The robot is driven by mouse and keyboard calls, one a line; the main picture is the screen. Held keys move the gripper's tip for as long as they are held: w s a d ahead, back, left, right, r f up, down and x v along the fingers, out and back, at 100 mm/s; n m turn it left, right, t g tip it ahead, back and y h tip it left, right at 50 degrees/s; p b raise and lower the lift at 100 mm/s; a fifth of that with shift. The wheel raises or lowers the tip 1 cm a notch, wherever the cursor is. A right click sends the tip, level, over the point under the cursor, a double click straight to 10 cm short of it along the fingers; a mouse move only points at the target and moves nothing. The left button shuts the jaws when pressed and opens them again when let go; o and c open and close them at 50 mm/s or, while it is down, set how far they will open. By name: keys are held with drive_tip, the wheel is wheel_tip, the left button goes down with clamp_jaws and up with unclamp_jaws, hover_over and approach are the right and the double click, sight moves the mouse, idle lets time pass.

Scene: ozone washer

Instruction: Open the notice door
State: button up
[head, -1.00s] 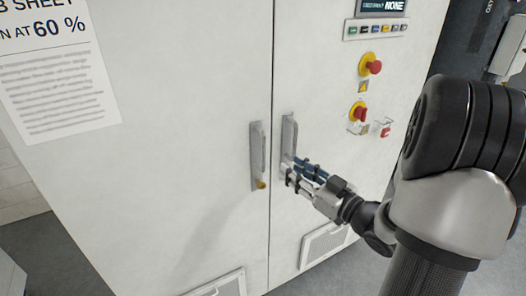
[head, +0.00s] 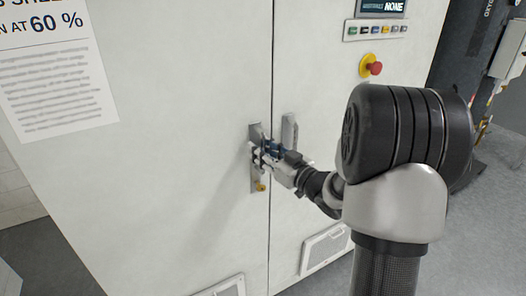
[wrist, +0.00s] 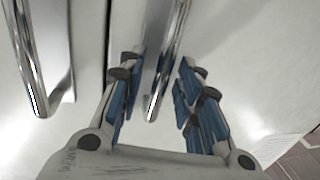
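The notice door (head: 170,110) is the white left cabinet door with a printed notice sheet (head: 55,75) on it. It looks shut, flush with the right door (head: 325,50). Its upright metal handle (head: 254,130) is near the seam, partly hidden by my gripper (head: 257,153). In the wrist view, my gripper (wrist: 160,80) is open, with its blue-padded fingers on both sides of this handle (wrist: 163,70). Gaps show between the pads and the bar. A brass-coloured lock (head: 261,187) sits below my fingers in the head view.
The right door's handle (head: 289,133) stands close beside my gripper; it also shows in the wrist view (wrist: 32,65). A red and yellow emergency button (head: 371,66) and a row of small buttons (head: 376,30) are on the right door. Low vents (head: 325,247) sit near the floor.

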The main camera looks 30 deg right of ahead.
drive_tip(key=shift+c, duration=0.3)
clamp_jaws()
idle(0.4)
